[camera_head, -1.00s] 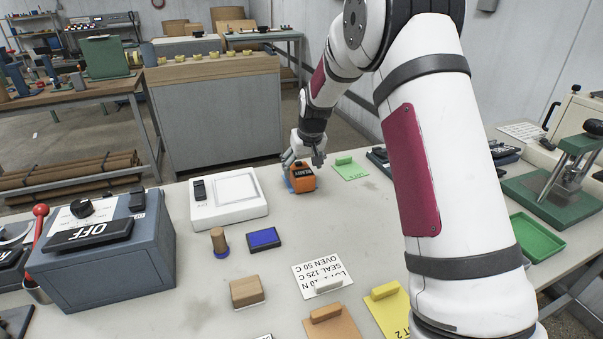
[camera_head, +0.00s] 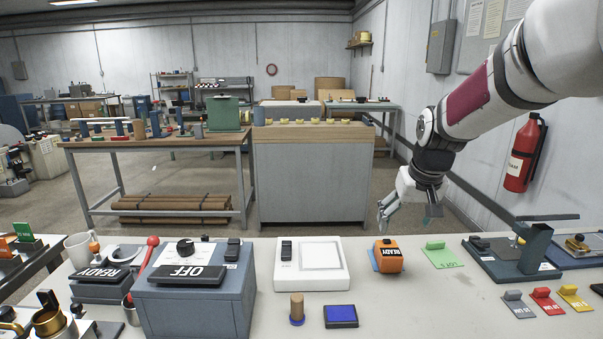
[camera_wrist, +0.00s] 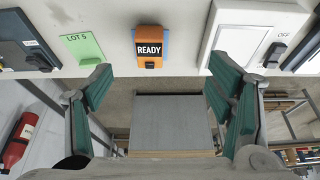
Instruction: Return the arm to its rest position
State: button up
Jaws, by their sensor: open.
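My arm (camera_head: 480,100) reaches in from the upper right in the head view, bent, with its hand hanging down past the far edge of the table. My gripper (camera_head: 408,222) is above and behind the orange READY block. In the wrist view my gripper (camera_wrist: 160,92) has its fingers spread wide with nothing between them. The orange READY block (camera_head: 389,262) stands on a blue pad (camera_head: 374,260) on the table, apart from the fingers; it also shows in the wrist view (camera_wrist: 150,47).
The table (camera_head: 430,305) holds a white scale (camera_head: 283,270), a green LOT 5 card (camera_head: 441,259), a blue-grey OFF box (camera_head: 196,305), a wooden-handled stamp (camera_head: 297,310) and a blue ink pad (camera_head: 341,315). A cabinet (camera_head: 310,185) stands beyond. A fire extinguisher (camera_head: 522,155) hangs at right.

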jog(key=s+a+r+p, duration=0.15)
jog(key=s+r, duration=0.25)
jog(key=s, duration=0.6)
jog(key=s+a+r, duration=0.2)
jog(key=s+r, duration=0.2)
jog(key=s, duration=0.5)
jog(key=s+a+f+p, duration=0.1)
jog(key=s, duration=1.6)
jog(key=shift+f+p, duration=0.25)
jog(key=shift+p, duration=0.05)
